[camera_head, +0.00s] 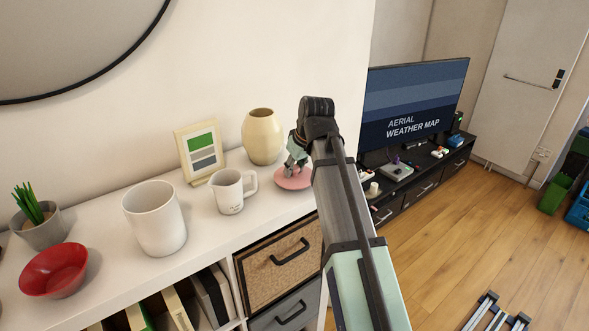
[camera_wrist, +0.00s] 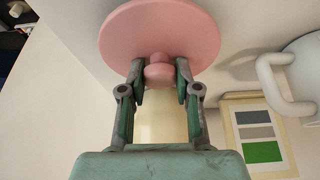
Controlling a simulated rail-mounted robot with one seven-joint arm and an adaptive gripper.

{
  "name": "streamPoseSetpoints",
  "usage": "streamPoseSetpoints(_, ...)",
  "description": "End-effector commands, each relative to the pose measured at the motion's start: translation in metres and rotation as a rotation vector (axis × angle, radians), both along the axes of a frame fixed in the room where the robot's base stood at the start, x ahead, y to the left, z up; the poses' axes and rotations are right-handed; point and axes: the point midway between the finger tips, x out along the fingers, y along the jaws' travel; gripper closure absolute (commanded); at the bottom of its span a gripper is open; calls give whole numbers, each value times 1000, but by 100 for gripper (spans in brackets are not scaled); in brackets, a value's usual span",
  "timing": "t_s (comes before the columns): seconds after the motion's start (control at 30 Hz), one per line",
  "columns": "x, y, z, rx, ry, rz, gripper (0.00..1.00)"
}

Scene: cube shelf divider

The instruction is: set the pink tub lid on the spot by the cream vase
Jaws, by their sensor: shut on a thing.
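The pink tub lid (camera_head: 293,179) is a round disc with a knob, near the right end of the white shelf top in the head view. My gripper (camera_head: 297,160) is above it. In the wrist view my gripper (camera_wrist: 158,76) is shut on the knob of the pink lid (camera_wrist: 160,30). The cream vase (camera_head: 263,137) stands just behind and left of the lid. In the wrist view the vase (camera_wrist: 160,122) shows partly between the fingers. I cannot tell whether the lid touches the shelf top.
A white jug (camera_head: 229,192) stands left of the lid, and a picture frame (camera_head: 199,152) stands behind it. A large white cup (camera_head: 155,218), a red bowl (camera_head: 53,270) and a potted plant (camera_head: 39,224) are further left. The shelf top (camera_head: 203,234) is bare along its front.

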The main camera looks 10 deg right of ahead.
Motion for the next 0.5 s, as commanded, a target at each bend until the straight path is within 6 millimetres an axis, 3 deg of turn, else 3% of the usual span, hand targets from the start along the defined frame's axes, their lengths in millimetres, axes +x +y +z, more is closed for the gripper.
streamPoseSetpoints(0.13,-1,0,-12,0,0,0,100)
streamPoseSetpoints(0.5,0,0,-16,0,0,0,100)
